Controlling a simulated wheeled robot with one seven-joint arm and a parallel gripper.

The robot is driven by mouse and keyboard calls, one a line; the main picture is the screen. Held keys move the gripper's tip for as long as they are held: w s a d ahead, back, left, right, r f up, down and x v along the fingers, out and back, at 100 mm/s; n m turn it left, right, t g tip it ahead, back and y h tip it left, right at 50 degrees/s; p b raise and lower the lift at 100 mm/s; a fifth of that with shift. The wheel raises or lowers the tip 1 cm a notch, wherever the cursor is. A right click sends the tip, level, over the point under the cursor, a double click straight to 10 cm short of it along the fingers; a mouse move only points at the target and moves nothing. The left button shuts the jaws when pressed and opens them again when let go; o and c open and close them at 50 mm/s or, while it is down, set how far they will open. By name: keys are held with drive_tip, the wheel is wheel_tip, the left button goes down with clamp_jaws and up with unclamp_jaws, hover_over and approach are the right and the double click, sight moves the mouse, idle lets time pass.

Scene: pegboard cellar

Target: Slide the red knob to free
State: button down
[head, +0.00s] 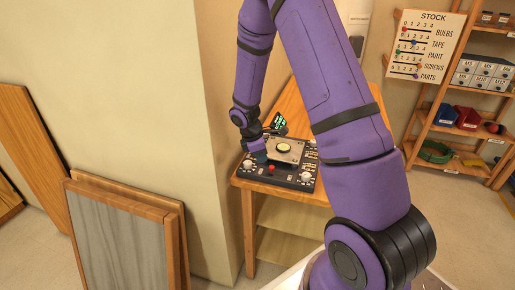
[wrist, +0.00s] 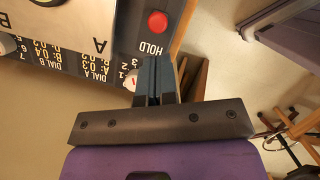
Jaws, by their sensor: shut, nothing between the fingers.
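A black control panel (head: 286,181) lies on the wooden table, with a pale raised plate in its middle. A round red knob (head: 271,169) stands near its front edge. In the wrist view the red knob (wrist: 157,22) is on the black panel (wrist: 128,30), beside the upside-down word HOLD. No FREE label is readable. My gripper (head: 260,156) is over the panel's left side, close to the knob in the head view. In the wrist view its fingers (wrist: 153,65) are together and empty, a little apart from the knob in the picture; whether they touch the panel is unclear.
White dials stand at the panel's left (head: 248,164) and right (head: 306,177). A small dark display with green marks (head: 279,122) is behind. A wall corner (head: 205,120) is close to the table's left. Boards (head: 125,235) lean there. A shelf (head: 455,110) stands at right.

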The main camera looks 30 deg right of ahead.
sight(278, 176)
drive_tip(key=shift+x, duration=1.6)
drive_tip(key=shift+s+d, duration=0.6)
drive_tip(key=shift+s, duration=0.2)
drive_tip(key=shift+s+d, duration=0.6)
drive_tip(key=shift+s, duration=0.2)
